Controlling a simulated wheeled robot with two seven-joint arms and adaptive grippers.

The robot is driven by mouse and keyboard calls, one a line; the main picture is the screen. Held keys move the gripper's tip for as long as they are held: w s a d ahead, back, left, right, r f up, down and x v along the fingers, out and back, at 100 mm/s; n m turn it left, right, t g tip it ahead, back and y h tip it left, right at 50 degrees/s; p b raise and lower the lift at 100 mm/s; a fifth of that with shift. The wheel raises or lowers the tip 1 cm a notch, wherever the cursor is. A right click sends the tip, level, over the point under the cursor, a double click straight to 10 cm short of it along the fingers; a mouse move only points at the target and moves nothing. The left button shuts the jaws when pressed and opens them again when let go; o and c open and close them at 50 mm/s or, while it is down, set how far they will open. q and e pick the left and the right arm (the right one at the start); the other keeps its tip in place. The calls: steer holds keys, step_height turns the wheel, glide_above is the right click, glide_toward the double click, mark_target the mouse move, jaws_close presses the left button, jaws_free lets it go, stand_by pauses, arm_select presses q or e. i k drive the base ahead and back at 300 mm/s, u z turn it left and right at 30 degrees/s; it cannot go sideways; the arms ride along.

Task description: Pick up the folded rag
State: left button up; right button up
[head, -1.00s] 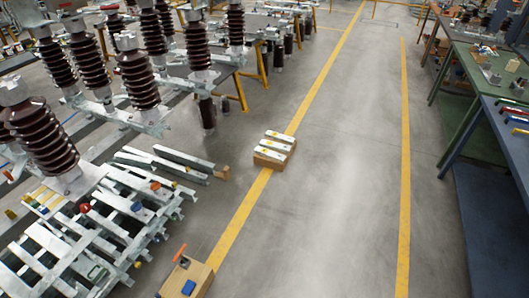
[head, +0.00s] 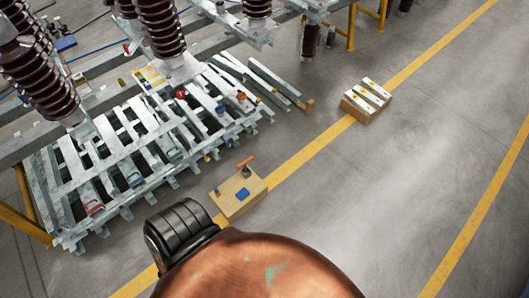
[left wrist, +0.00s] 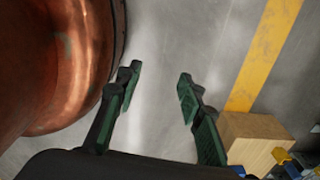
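A small blue flat patch (head: 243,194), which may be the folded rag, lies on top of a wooden box (head: 232,208) on the floor. It is too small to tell for certain that it is cloth. An orange-handled tool (head: 245,162) is on the same box. In the left wrist view, my left gripper (left wrist: 158,88) is open and empty over bare floor, with a wooden box (left wrist: 252,142) to its lower right. Blue and yellow items show at that view's lower right corner, partly cut off. My right gripper is in neither view.
A pale metal rack (head: 130,150) with several small coloured items is left of the box, below tall brown insulators (head: 157,25). Another box with white bars (head: 370,93) stands farther right. A yellow line (head: 300,155) runs past the box. Floor to the right is clear.

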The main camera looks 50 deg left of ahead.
mark_target(242, 194)
steer(key=u, duration=1.95)
